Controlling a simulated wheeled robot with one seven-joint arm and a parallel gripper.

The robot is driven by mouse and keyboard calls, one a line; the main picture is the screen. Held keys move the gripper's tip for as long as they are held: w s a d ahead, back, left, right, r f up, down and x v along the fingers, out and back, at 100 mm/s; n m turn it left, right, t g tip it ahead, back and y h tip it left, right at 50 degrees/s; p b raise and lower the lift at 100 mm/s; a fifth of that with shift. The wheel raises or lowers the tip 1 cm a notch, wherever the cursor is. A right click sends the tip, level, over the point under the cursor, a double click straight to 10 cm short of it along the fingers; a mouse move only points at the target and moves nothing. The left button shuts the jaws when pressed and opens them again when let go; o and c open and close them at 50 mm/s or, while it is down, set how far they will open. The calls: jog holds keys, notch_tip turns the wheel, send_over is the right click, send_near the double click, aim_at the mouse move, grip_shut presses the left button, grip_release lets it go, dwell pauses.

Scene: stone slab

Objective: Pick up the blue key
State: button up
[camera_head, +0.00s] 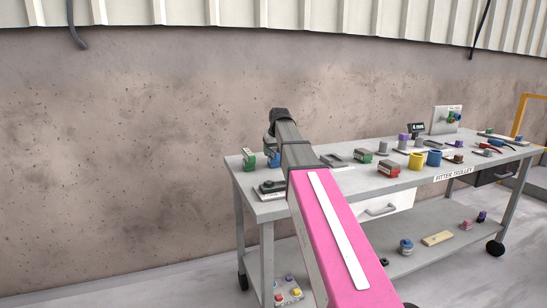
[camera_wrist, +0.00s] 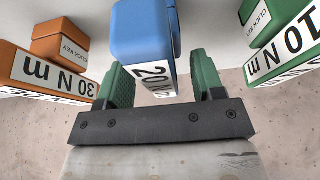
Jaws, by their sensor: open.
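The blue key (camera_wrist: 143,32), a block labelled 20 N m, is at the top middle of the wrist view. My gripper (camera_wrist: 158,72) is open, with one green finger to the left of the blue key and one to the right. The key lies between the fingers; I cannot tell whether either touches it. In the head view the blue key (camera_head: 273,159) shows partly beside my arm near the left end of the trolley. My fingers are hidden there.
An orange key (camera_wrist: 50,68) labelled 30 N m is left of the gripper and a green key (camera_wrist: 285,42) labelled 10 N m is right of it. The trolley top (camera_head: 345,180) carries several other blocks and cylinders. A wall (camera_head: 120,140) stands behind.

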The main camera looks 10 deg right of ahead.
jog(key=shift+f, duration=0.25)
dwell(0.4)
jog(key=c, duration=1.1)
